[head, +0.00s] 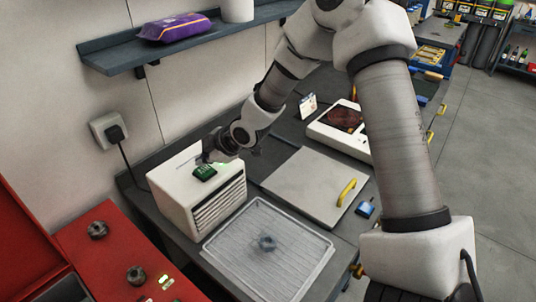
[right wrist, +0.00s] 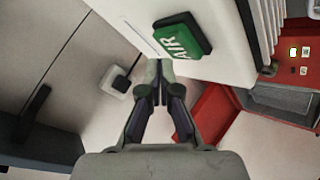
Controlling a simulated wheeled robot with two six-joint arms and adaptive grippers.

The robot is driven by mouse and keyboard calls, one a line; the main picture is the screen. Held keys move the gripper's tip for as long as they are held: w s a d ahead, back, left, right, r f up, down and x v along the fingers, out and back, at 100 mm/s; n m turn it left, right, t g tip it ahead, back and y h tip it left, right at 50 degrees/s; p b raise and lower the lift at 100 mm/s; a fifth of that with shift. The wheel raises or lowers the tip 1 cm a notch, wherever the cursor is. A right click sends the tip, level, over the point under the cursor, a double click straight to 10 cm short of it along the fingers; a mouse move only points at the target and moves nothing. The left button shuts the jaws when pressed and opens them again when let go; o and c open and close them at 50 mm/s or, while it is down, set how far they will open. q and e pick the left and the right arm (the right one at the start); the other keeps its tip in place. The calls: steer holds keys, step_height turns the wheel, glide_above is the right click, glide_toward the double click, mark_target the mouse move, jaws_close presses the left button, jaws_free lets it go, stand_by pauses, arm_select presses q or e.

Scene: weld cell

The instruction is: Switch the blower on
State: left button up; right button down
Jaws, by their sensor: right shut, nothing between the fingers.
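The blower (head: 172,192) is a white box with a slatted front, standing on the dark bench near the wall. A green rocker switch (head: 205,173) sits on its top; in the right wrist view the switch (right wrist: 183,36) reads "AIR" and appears tilted. My right gripper (head: 212,158) is at the blower's top, just behind the switch. In the right wrist view the right gripper (right wrist: 160,72) is shut and empty, its fingertips close to the switch; I cannot tell whether they touch it. My left gripper is not in view.
A grey plate with a yellow handle (head: 347,192) lies to the right. A plugged wall socket (head: 104,131) is behind left; a shelf (head: 180,45) overhangs. A red surface (head: 110,245) is at left.

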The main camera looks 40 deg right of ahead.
mark_target(205, 170)
step_height(205, 170, up, 6)
steer(key=p, duration=0.5)
